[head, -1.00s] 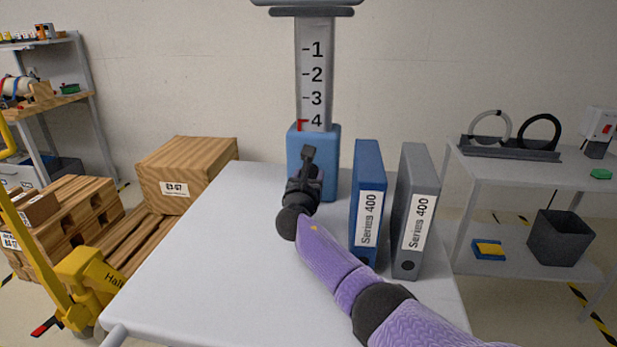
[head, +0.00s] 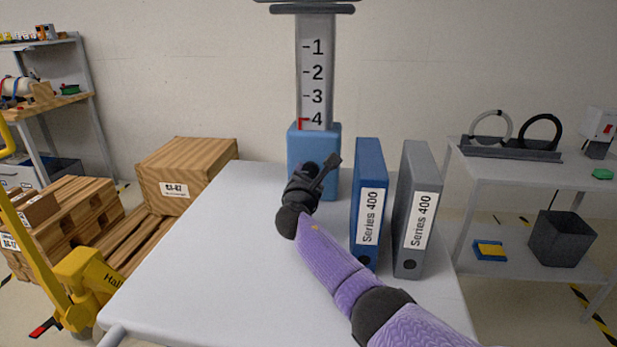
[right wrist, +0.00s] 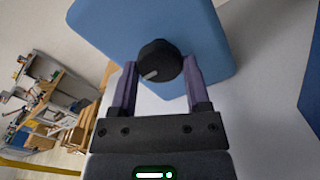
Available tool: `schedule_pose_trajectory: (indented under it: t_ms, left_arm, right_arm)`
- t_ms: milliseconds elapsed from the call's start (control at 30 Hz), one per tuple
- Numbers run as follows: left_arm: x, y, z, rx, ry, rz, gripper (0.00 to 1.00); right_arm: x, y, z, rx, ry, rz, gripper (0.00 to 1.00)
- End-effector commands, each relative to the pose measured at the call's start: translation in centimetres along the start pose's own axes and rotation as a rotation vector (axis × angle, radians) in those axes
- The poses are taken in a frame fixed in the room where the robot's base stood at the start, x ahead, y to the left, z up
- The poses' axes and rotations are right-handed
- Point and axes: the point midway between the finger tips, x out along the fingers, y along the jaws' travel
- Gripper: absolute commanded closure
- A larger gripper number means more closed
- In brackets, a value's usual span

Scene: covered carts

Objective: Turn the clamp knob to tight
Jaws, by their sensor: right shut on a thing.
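The blue clamp block (head: 302,145) stands at the back of the white table, with a numbered grey column rising from it and a red mark beside the 4. In the right wrist view, the round black knob (right wrist: 160,62) sits on the face of the blue block (right wrist: 115,25), with a pale pointer line towards its lower left. My right gripper (right wrist: 158,75) is shut on the knob, one finger on each side. In the head view my right gripper (head: 322,176) is at the block's front and hides most of the knob. My left gripper is out of view.
A blue binder (head: 368,205) and a grey binder (head: 415,210) stand upright just right of my right arm. The white table (head: 200,270) is clear on the left. A side table (head: 500,170) is at right, and a yellow pallet truck (head: 85,280) is at left.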

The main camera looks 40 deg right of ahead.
Motion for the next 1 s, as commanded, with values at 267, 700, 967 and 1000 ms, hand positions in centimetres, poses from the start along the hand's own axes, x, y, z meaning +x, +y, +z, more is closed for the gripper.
schedule_pose_trajectory:
  t_ms: [267, 700, 967, 1000]
  left_arm:
    - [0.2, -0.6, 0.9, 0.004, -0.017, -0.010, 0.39]
    - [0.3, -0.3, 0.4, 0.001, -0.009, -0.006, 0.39]
    - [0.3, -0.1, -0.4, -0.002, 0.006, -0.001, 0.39]
    - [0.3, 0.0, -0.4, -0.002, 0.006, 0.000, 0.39]
  right_arm:
    - [0.0, 0.0, -0.1, 0.096, 0.002, -0.001, 0.98]
    - [0.0, 0.0, -0.1, 0.117, 0.003, -0.002, 0.98]
    - [0.0, 0.0, -0.1, 0.116, 0.002, -0.001, 0.04]
    - [0.0, 0.0, -0.1, 0.116, 0.002, -0.001, 0.04]
